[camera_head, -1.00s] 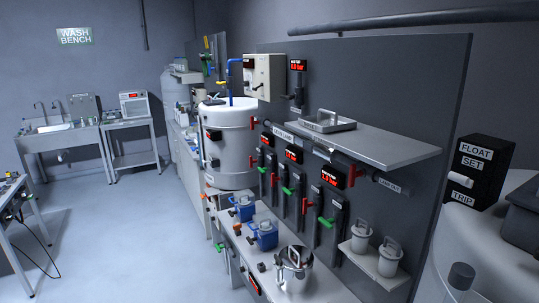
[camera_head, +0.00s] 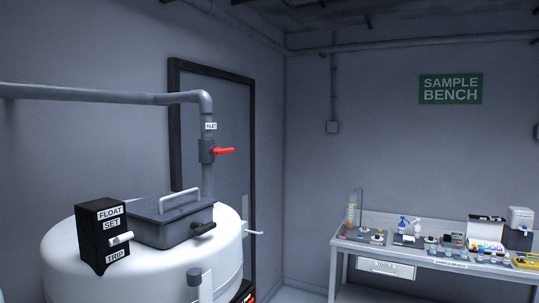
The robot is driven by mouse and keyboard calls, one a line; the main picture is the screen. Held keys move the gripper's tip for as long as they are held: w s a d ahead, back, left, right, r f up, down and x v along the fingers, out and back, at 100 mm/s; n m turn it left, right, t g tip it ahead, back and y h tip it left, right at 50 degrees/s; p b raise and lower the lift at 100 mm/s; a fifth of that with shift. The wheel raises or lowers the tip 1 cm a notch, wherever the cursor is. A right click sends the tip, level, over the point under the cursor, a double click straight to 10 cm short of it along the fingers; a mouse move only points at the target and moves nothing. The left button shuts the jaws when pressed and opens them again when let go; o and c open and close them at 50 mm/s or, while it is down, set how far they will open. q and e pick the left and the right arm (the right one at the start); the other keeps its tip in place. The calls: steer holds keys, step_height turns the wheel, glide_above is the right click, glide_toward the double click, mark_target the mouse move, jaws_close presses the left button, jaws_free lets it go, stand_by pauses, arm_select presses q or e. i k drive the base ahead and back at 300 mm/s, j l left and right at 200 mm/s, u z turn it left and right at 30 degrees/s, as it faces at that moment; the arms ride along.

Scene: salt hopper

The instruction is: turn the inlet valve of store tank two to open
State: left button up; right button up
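The inlet valve (camera_head: 207,151) sits on a grey vertical pipe above a white tank, under a small label that seems to read INLET. Its red handle (camera_head: 224,150) points sideways to the right, across the pipe. The white tank (camera_head: 75,262) fills the lower left; no tank number is readable on it. Neither of my grippers is in view.
A black FLOAT SET TRIP box (camera_head: 103,237) and a grey lidded hatch (camera_head: 172,220) with a handle stand on the tank top. A door (camera_head: 232,130) is behind the pipe. The sample bench (camera_head: 400,238) with lab items stands at right. Floor is mostly out of view.

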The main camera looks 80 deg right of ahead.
mark_target(224, 151)
steer(key=z, duration=2.45)
